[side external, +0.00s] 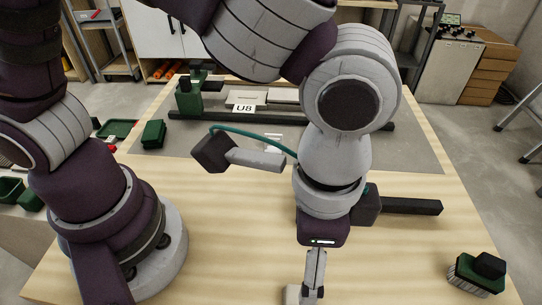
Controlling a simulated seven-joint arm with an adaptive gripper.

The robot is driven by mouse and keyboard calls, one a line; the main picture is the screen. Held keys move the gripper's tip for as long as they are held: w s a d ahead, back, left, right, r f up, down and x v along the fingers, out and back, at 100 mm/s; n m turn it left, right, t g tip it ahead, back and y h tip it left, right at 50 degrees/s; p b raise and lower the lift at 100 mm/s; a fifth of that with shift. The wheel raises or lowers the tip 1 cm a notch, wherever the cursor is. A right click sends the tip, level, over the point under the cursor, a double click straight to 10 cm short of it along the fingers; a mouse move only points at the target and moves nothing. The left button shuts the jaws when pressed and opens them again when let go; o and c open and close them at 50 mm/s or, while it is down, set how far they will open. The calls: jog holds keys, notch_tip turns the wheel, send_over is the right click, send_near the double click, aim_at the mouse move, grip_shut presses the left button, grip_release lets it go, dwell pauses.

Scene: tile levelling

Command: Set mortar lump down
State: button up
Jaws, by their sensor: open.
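My gripper (313,285) points down over the wooden bench at the bottom edge of the side external view. Its fingers are seen nearly edge-on and their tips are close to the bottom edge. A small pale beige-grey piece (291,294) shows just left of the fingers, partly cut off by the frame. It may be the mortar lump, but I cannot tell, nor whether it touches the fingers. No other lump is clear in view.
A grey mat (408,150) lies at the back, with pale tiles (285,96), a U8 label (244,108) and a long dark bar (215,117). A green block (153,134) sits left, a green brush (478,272) right, and a black bar (412,206) beside my wrist. The right-hand front bench is mostly clear.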

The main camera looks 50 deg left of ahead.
jog(key=a+r+n+t, duration=0.2)
jog(key=a+r+n, duration=0.2)
jog(key=a, duration=0.7)
jog(key=w+a+r+n+t, duration=0.1)
jog(key=a+r+n+t, duration=0.2)
jog(key=a, duration=0.7)
jog(key=shift+w+a+r+n+t, duration=0.35)
jog(key=shift+r+n, duration=0.3)
jog(key=shift+n, duration=0.35)
